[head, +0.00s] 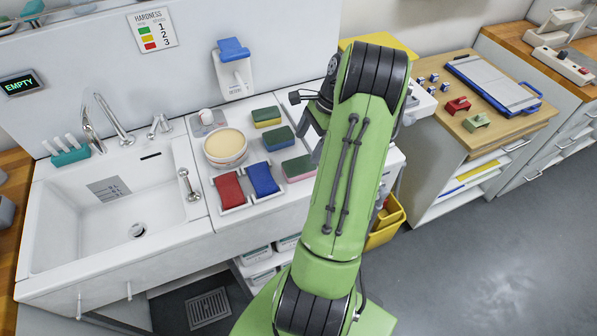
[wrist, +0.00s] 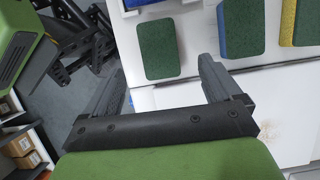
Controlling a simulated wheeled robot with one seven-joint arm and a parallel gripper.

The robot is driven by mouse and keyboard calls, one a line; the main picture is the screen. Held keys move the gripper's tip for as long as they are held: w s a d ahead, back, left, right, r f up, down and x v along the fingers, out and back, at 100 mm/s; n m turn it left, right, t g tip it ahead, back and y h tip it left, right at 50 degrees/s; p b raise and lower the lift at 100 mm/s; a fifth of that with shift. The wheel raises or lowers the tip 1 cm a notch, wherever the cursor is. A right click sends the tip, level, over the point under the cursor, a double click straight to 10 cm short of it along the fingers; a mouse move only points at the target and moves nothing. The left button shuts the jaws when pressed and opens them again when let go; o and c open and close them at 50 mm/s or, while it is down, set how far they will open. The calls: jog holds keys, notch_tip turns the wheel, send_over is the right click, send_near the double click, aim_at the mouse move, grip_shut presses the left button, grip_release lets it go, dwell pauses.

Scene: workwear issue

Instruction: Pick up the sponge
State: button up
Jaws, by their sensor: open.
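Three two-layer sponges with dark green tops lie in a row on the white counter. One has a yellow base (head: 267,117), one a blue base (head: 279,138), and one a pink base (head: 299,167). In the wrist view a green-topped sponge (wrist: 159,48) lies ahead of the fingertips, between their lines; its base colour is hidden there. The blue-based sponge (wrist: 240,27) and yellow-based sponge (wrist: 300,22) are to its right. My gripper (wrist: 164,68) is open and empty, apart from the sponges. In the head view my gripper (head: 314,138) is partly hidden by my arm.
The sink (head: 125,215) is at left. A wall dispenser (head: 232,70) hangs behind. A yellow bin (head: 386,222) is below the counter.

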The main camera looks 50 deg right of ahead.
aim_at(300, 165)
jog(key=b+x, duration=0.1)
jog(key=x, duration=0.7)
jog(key=shift+s+f+b, duration=0.1)
jog(key=shift+f+b, duration=0.2)
jog(key=shift+f, duration=0.15)
jog(key=shift+f, duration=0.1)
jog(key=c, duration=1)
notch_tip(300, 165, up, 10)
jog(key=shift+r+p, duration=0.15)
jog(key=shift+p, duration=1)
